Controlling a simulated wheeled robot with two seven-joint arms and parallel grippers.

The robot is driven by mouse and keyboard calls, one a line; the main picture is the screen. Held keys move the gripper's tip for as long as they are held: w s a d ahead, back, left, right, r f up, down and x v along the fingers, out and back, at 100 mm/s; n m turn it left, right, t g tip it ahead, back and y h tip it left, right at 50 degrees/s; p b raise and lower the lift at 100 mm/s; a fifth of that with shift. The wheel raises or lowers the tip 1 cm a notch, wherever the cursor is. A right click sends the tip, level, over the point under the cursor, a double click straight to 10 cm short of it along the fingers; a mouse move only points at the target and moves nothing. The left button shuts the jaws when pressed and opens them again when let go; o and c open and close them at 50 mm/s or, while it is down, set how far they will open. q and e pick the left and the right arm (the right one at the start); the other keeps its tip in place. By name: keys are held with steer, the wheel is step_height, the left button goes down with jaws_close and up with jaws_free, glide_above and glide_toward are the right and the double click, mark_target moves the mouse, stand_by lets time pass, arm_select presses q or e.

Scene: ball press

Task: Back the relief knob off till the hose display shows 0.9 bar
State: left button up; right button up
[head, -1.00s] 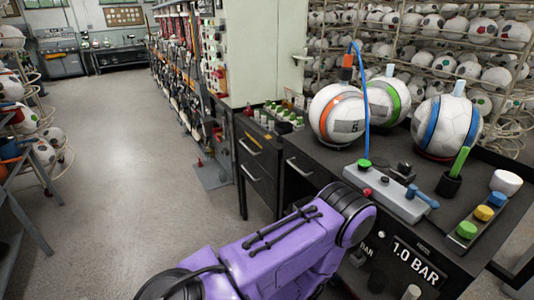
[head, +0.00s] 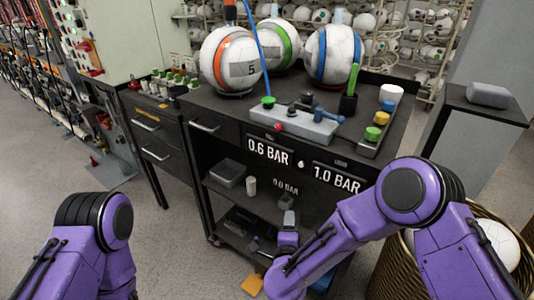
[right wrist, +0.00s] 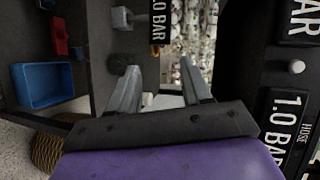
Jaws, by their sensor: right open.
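The hose display (head: 336,178) on the cart front reads 1.0 BAR; it also shows sideways, marked HOSE, in the right wrist view (right wrist: 284,130). A small pale knob (head: 300,163) sits between it and the 0.6 BAR display (head: 268,151); the knob also shows in the right wrist view (right wrist: 296,67). I cannot tell from any label whether it is the relief knob. My right gripper (head: 288,208) is low before the cart's shelves, below the displays. Its fingers (right wrist: 160,84) are open and empty, apart from the knob. My left arm shows at lower left; its gripper is out of view.
A third display (head: 285,187) reads 0.0 BAR lower down. A grey manifold (head: 305,126) with a red button and blue lever, several balls and a button strip (head: 375,133) stand on top. A wicker basket (head: 485,275) is at right.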

steer(key=w+a+r+m+t+h+b, duration=0.3)
steer(key=w+a+r+m+b, duration=0.15)
steer(key=a+r+m, duration=0.3)
steer(key=m+g+h+b, duration=0.3)
steer(key=m+h, duration=0.2)
steer(key=m, duration=1.3)
glide_toward(277, 128)
steer(key=p+x, duration=0.1)
steer(key=x, duration=0.6)
steer(key=shift+w+d+r, duration=0.1)
steer(key=shift+w+d, duration=0.05)
steer(key=shift+w, duration=0.15)
steer(key=shift+w+d, duration=0.2)
steer(key=shift+w, duration=0.15)
arm_select(q)
step_height(277, 128, down, 10)
